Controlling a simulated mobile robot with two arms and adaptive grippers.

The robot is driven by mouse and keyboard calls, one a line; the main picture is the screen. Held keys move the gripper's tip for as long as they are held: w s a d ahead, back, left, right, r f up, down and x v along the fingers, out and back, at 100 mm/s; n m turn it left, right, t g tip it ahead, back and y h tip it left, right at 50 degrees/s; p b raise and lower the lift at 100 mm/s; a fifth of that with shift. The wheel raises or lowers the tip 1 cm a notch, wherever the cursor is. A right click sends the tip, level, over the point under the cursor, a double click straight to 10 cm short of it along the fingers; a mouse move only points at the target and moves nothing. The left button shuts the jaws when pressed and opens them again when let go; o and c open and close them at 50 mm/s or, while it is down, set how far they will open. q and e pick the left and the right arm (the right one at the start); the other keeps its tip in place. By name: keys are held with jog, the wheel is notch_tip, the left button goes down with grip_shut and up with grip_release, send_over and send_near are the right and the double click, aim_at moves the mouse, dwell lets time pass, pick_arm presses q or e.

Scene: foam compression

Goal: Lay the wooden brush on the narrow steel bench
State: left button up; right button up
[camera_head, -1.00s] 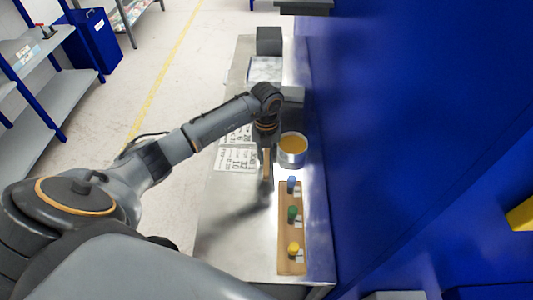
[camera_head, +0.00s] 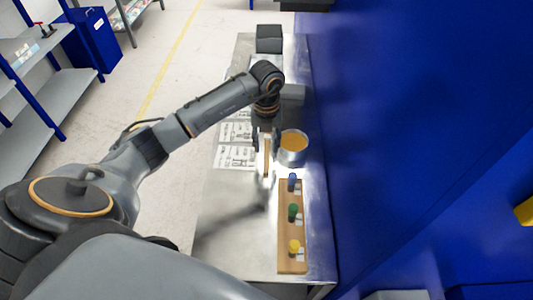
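The narrow steel bench (camera_head: 229,192) runs away from me through the middle of the view. My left gripper (camera_head: 266,150) hangs over the bench, its two dark fingers spread apart on either side of the wooden brush. The slim brush (camera_head: 267,158) shows its light wooden handle between the fingers, with a pale part toward me. It appears to be at the bench top, but I cannot tell for sure whether it touches. No gap to its shadow is clear. My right gripper is not in view.
A metal tin with amber contents (camera_head: 292,147) stands close right of the gripper. A wooden board (camera_head: 291,265) with blue, green and yellow pegs lies nearer me. Printed sheets (camera_head: 234,157) lie left, a dark block (camera_head: 268,38) at the far end. A blue wall (camera_head: 420,110) borders the right.

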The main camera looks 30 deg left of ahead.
aim_at(266, 158)
pick_arm(q)
notch_tip(266, 158, up, 8)
jog(key=b, duration=0.1)
jog(key=shift+f, duration=0.2)
jog(key=shift+f, duration=0.1)
dwell(0.4)
